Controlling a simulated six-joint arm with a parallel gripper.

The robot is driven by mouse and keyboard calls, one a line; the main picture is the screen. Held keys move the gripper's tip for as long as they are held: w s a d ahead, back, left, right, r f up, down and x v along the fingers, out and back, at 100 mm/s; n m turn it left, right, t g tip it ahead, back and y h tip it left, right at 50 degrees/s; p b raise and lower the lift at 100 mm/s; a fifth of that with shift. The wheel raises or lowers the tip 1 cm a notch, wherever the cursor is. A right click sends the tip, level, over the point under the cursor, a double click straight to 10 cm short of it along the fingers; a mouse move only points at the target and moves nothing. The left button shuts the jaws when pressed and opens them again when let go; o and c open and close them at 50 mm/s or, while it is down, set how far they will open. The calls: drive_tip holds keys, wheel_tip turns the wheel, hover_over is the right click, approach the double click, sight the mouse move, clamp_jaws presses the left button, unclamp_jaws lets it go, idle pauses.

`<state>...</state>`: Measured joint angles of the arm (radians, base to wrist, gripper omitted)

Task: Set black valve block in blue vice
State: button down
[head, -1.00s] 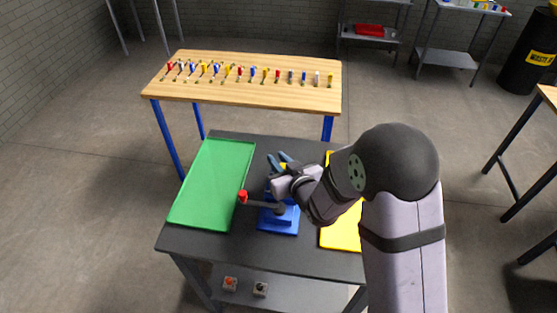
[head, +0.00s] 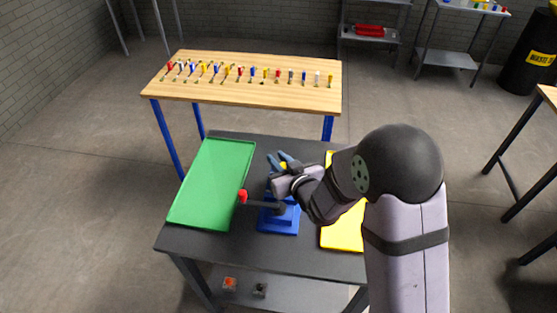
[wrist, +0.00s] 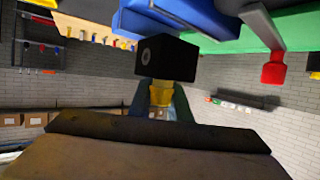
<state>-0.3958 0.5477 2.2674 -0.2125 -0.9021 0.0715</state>
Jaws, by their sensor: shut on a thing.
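The black valve block (wrist: 166,57) shows in the wrist view as a dark box with a round hole in its near face. My gripper (wrist: 162,88) has dark teal fingers with yellow between them and is shut on the block. The blue vice (head: 278,222) stands on the dark table in the head view, below and beside my wrist. Its blue body also fills the upper middle of the wrist view (wrist: 192,14), close to the block. I cannot tell whether they touch. In the head view my wrist hides the block and part of the vice.
The vice's red-tipped handle (head: 242,196) sticks out to the left, by the green tray (head: 212,180). A yellow tray (head: 342,235) lies to the right, partly behind my arm. A wooden bench (head: 250,92) with several small coloured tools stands behind the dark table (head: 200,242).

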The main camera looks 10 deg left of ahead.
drive_tip(key=shift+f+b, duration=1)
drive_tip(key=shift+b, duration=0.3)
idle(1.6)
drive_tip(key=shift+f+b, duration=0.35)
drive_tip(key=shift+f, duration=0.2)
drive_tip(key=c, duration=1.6)
unclamp_jaws()
drive_tip(key=shift+o, duration=0.2)
drive_tip(key=shift+f, duration=0.1)
drive_tip(key=shift+s, duration=0.1)
drive_tip(key=shift+b+v, duration=0.8)
drive_tip(key=shift+v, duration=2.8)
